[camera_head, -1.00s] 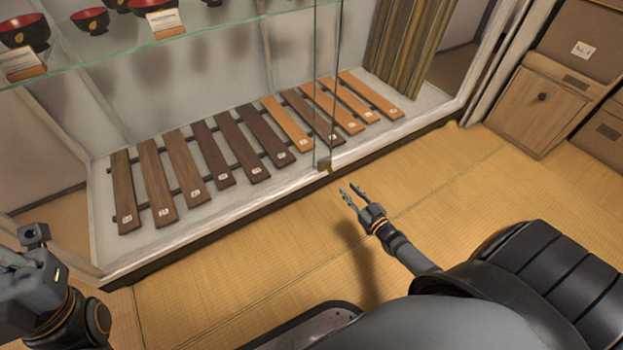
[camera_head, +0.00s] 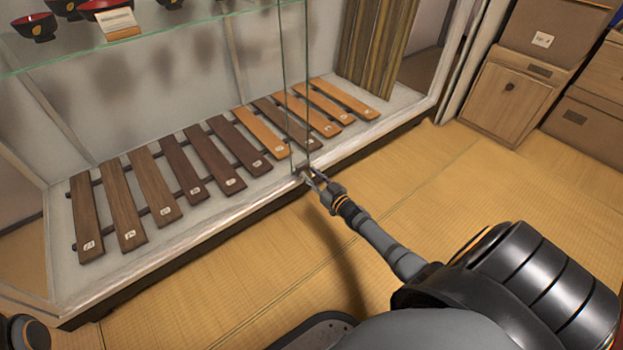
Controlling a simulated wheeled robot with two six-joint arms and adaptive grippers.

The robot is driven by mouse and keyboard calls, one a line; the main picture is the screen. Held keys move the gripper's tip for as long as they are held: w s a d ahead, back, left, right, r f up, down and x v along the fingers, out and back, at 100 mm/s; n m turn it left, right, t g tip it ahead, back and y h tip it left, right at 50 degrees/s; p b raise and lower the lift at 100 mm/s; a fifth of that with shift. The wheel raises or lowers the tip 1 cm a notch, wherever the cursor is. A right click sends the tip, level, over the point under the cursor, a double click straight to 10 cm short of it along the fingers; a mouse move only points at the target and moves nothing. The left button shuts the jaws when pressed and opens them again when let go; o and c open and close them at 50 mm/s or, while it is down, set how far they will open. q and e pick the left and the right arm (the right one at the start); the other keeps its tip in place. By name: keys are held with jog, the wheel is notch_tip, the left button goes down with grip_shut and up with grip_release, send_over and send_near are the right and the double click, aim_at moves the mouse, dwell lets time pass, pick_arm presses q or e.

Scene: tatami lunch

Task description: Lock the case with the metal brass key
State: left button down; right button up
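The case is a large glass-fronted display case (camera_head: 185,232) with a pale floor. Its upright glass panes (camera_head: 296,95) meet near the middle of the front. A small brown lock-like fitting (camera_head: 302,171) sits at their bottom edge, just above the dark base. My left gripper is out of view.
A row of brown and orange wooden slats (camera_head: 183,172) lies inside the case. Red and black bowls (camera_head: 36,27) stand on a glass shelf above. Wooden cabinets (camera_head: 508,100) stand at the right. The tatami floor (camera_head: 430,190) before the case is clear.

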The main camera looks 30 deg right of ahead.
jog(key=shift+w, duration=0.15)
grip_shut()
